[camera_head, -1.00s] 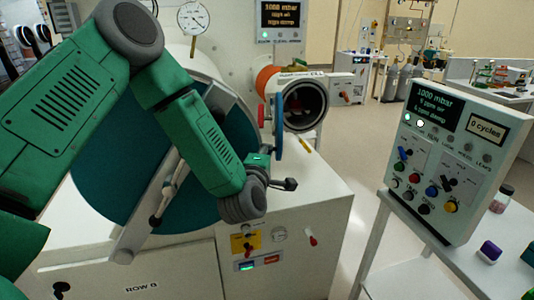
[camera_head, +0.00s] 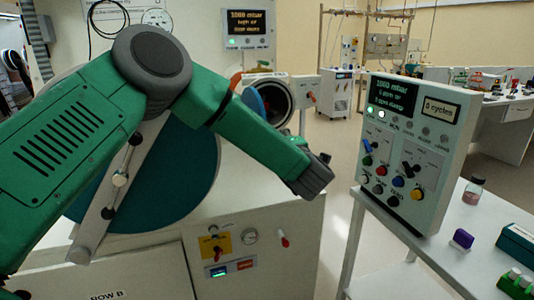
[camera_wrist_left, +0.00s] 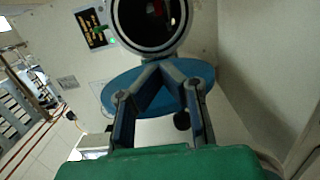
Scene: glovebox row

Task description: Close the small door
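The small door is a blue disc (camera_head: 236,82), standing open at the left of the small round port (camera_head: 272,98) in the head view; my left forearm hides its lower part. In the left wrist view the small door (camera_wrist_left: 203,72) lies just below the dark port opening (camera_wrist_left: 150,18), and a dark knob (camera_wrist_left: 182,121) shows near its lower edge. My left gripper (camera_wrist_left: 158,68) appears shut, its fingertips together in front of the disc, with nothing seen between them. I cannot tell whether they touch it. My right gripper is not in view.
A large blue round door (camera_head: 165,190) with a metal bar stands behind my left arm. A control panel (camera_head: 415,150) stands on a white table at the right, with a jar (camera_head: 473,190) and a purple-capped item (camera_head: 461,240). Floor shows between cabinet and table.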

